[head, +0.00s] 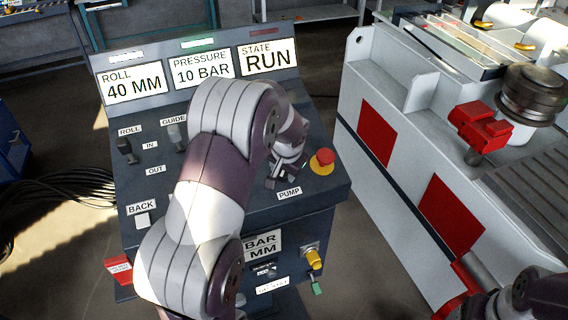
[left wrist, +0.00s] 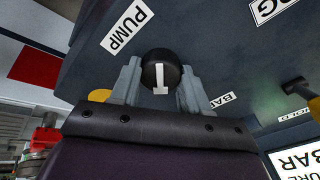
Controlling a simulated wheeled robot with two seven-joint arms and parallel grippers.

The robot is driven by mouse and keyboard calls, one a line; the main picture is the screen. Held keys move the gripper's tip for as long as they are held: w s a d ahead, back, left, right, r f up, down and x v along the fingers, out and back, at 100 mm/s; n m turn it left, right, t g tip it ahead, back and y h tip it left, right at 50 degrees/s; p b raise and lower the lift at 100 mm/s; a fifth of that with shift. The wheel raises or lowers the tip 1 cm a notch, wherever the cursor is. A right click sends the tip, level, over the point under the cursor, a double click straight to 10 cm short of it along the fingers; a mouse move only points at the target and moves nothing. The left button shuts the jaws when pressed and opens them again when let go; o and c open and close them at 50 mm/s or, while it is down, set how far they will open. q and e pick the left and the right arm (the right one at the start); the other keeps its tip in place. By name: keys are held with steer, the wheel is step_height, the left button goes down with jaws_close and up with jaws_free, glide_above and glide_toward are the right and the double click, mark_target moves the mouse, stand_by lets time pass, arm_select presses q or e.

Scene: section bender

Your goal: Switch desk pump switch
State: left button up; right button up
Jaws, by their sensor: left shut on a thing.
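The desk (head: 255,205) is a dark sloped control console in the head view. The pump switch is a round black knob (left wrist: 161,72) with a white bar mark, beside the PUMP label (left wrist: 125,27) in the left wrist view. My left gripper (left wrist: 160,80) has its grey fingers on both sides of the knob and is shut on it. In the head view my left gripper (head: 280,172) is at the knob just above the PUMP label (head: 289,193), and my arm hides part of the panel. Only a dark part of my right arm shows at the lower right; its fingers cannot be made out.
A red and yellow emergency button (head: 322,161) stands close to the right of my left gripper. Levers marked ROLL (head: 125,150) and GUIDE (head: 174,136) are at the left. The displays read 40 MM, 10 BAR and RUN. A white machine (head: 400,130) stands right of the desk.

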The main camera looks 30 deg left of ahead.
arm_select(q)
steer(key=shift+r+m+p, duration=0.1)
steer(key=shift+m+p, duration=1.3)
steer(key=shift+m, duration=0.5)
steer(key=o, duration=1.1)
steer(key=shift+c, duration=0.2)
steer(key=b+v, duration=0.3)
steer(key=v, duration=0.9)
steer(key=shift+a+r, duration=0.2)
steer(key=shift+r, duration=0.1)
